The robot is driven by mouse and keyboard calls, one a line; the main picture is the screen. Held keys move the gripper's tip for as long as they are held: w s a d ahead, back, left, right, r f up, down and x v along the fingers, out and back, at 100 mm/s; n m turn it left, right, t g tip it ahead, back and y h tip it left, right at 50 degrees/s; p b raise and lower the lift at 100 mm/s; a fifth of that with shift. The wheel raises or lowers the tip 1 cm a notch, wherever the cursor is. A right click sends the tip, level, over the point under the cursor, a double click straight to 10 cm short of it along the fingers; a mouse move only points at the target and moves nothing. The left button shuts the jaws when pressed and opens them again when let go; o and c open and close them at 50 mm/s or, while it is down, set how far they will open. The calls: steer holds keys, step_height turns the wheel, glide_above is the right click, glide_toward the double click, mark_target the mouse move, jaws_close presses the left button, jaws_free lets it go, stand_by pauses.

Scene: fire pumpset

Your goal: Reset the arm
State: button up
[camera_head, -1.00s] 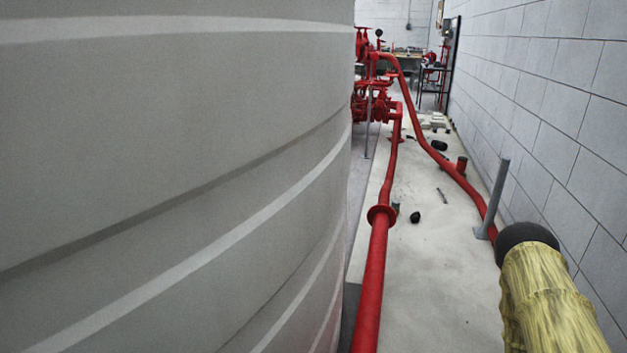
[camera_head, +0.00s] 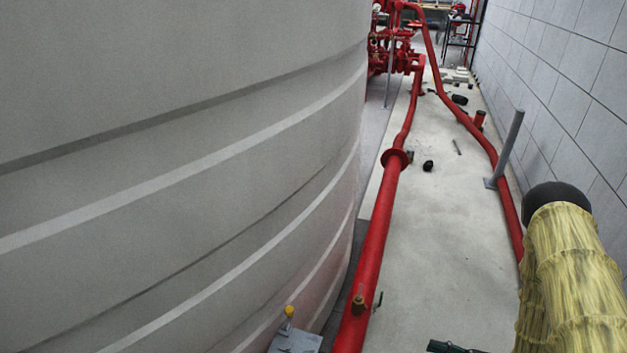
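My arm (camera_head: 568,275), in a yellow cover with a black rounded end cap, shows at the lower right of the head view. It stands beside the right-hand red pipe and hides part of it. My gripper is not in the picture, so whether it is open or shut does not show.
A large grey ribbed tank (camera_head: 180,170) fills the left. Red pipes (camera_head: 377,245) run along the pale floor (camera_head: 440,260) towards red pumps (camera_head: 395,50). A grey post (camera_head: 506,150) stands near the block wall (camera_head: 560,70). Small dark items lie on the floor.

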steer(key=w+a+f+n+h, duration=0.2)
steer(key=a+f+n+h, duration=0.6)
steer(key=a+n+h, duration=0.15)
steer(key=s+a+r+n+g+h, duration=0.2)
steer(key=s+n+g+h, duration=0.75)
steer(key=s, duration=1.15)
step_height(320, 180, up, 19)
steer(key=n+t+y+p, duration=0.2)
steer(key=p, duration=1.7)
steer(key=shift+d+f+n+y, duration=0.15)
steer(key=shift+d+n+y, duration=0.05)
steer(key=shift+n+y, duration=0.1)
steer(key=shift+s+t, duration=0.1)
steer(key=shift+t, duration=0.15)
